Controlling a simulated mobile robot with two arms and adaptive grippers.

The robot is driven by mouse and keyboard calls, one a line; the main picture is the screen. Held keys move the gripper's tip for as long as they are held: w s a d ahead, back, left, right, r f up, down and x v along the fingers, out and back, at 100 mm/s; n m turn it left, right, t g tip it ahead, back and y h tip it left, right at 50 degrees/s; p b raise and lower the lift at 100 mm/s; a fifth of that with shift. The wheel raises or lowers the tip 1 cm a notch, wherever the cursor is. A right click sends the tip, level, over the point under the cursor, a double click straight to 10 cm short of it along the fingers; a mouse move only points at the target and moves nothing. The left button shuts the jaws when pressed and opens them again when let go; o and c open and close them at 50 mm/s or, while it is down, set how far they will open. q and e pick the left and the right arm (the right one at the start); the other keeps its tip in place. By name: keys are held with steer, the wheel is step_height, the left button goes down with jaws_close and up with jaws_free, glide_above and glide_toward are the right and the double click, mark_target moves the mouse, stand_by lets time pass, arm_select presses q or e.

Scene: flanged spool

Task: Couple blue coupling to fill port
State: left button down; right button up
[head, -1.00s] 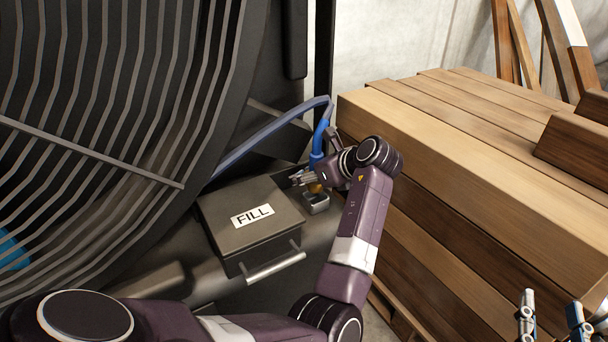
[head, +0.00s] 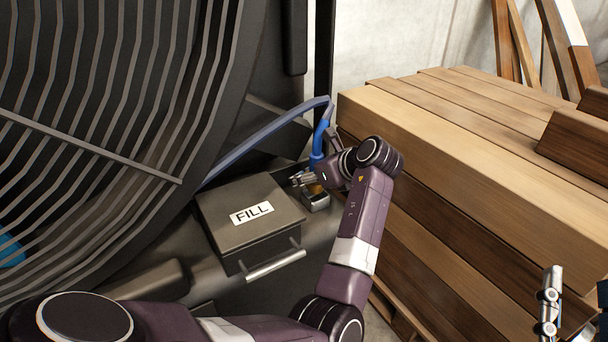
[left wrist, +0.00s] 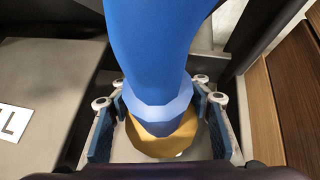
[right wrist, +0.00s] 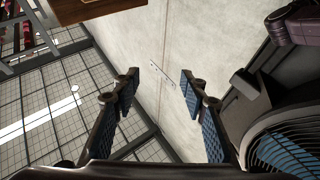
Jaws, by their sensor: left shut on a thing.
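The blue coupling (head: 317,159) hangs at the end of the blue hose, roughly upright, with a brass-yellow part below it. My left gripper (head: 307,181) is shut around it. In the left wrist view the blue coupling (left wrist: 163,112) stands between the fingers of the left gripper (left wrist: 160,118), with the yellow ring under it. The fill port (head: 317,203) is a small grey square fitting right below, beside the box marked FILL. Whether the coupling is seated in it is hidden. My right gripper (right wrist: 155,85) is open and empty; part of it shows at the lower right in the head view.
The FILL box (head: 250,225) with its bar handle stands left of the port. A large ribbed dark reel (head: 90,130) fills the left. Stacked timber (head: 470,170) stands close on the right of my left arm. A pale wall (right wrist: 150,60) lies ahead of my right gripper.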

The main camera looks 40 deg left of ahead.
arm_select(q)
steer(key=shift+f+p, duration=0.25)
steer(key=shift+p, duration=0.05)
steer(key=shift+f, duration=0.3)
steer(key=shift+f+p, duration=0.6)
steer(key=shift+p, duration=0.15)
steer(key=shift+f, duration=0.4)
arm_select(e)
step_height(320, 180, down, 13)
steer(key=w+d+g+h, duration=0.1)
steer(key=g+h, duration=0.1)
steer(key=g, duration=0.4)
steer(key=shift+d+f+g, duration=0.15)
steer(key=shift+d+g, duration=0.1)
steer(key=shift+g, duration=0.15)
